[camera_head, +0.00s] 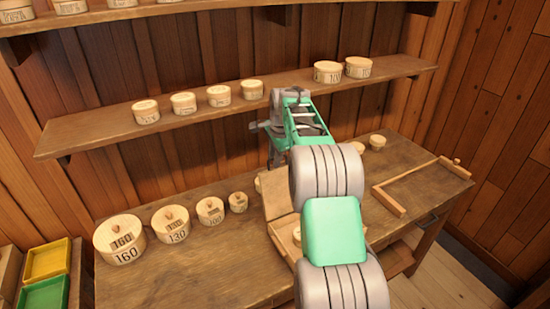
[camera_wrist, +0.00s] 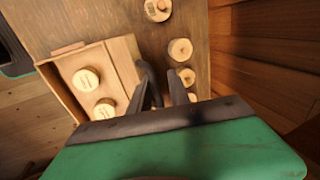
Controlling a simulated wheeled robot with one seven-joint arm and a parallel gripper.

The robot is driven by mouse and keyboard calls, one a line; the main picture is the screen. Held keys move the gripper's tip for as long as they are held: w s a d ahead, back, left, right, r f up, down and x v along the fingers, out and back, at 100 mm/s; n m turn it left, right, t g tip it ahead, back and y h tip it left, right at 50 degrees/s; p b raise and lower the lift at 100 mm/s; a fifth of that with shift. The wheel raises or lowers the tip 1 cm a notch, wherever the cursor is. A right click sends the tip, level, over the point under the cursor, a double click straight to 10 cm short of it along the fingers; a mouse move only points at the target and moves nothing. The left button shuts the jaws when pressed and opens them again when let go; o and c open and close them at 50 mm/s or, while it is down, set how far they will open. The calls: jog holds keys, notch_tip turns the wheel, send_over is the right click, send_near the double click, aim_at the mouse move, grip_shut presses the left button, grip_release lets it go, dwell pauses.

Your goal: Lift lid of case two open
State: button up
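A light wooden case (camera_head: 284,240) stands on the workbench, partly hidden behind my arm. Its lid (camera_head: 276,193) is raised at the back edge. In the wrist view the open case (camera_wrist: 62,92) shows round wooden pieces (camera_wrist: 86,79) inside, and the lid (camera_wrist: 124,62) is a pale panel along its right side. My gripper (camera_head: 266,127) is above and behind the case in the head view. In the wrist view my gripper's dark fingers (camera_wrist: 164,84) are apart with nothing seen between them, close beside the lid. I cannot tell whether they touch it. No case number is readable.
Numbered round boxes (camera_head: 119,240) line the bench's left side. Small round pieces (camera_head: 377,142) stand at the back right, near a wooden frame (camera_head: 391,201). A shelf (camera_head: 95,134) with round boxes runs behind my arm. Yellow (camera_head: 46,259) and green trays (camera_head: 45,293) are far left.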

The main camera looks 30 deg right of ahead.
jog(key=shift+s+f, duration=0.2)
jog(key=shift+f, duration=0.2)
jog(key=b+v, duration=0.1)
jog(key=v, duration=0.7)
jog(key=shift+w+r, duration=0.2)
jog(key=shift+r, duration=0.1)
jog(key=s+a+r+n+b, duration=0.2)
jog(key=s+a+n, duration=0.7)
jog(key=s+a, duration=0.5)
jog(key=s+a+f+n, duration=0.2)
jog(key=s+f+n, duration=0.2)
jog(key=s, duration=0.4)
jog(key=s+a+f+n+t+b, duration=0.1)
jog(key=s+a+f+n, duration=0.2)
jog(key=s, duration=0.4)
notch_tip(320, 180, down, 3)
jog(key=shift+s+a+r+n, duration=0.1)
jog(key=shift+s+a+n, duration=0.25)
jog(key=shift+n, duration=0.45)
jog(key=shift+s+d, duration=0.1)
jog(key=shift+d, duration=0.05)
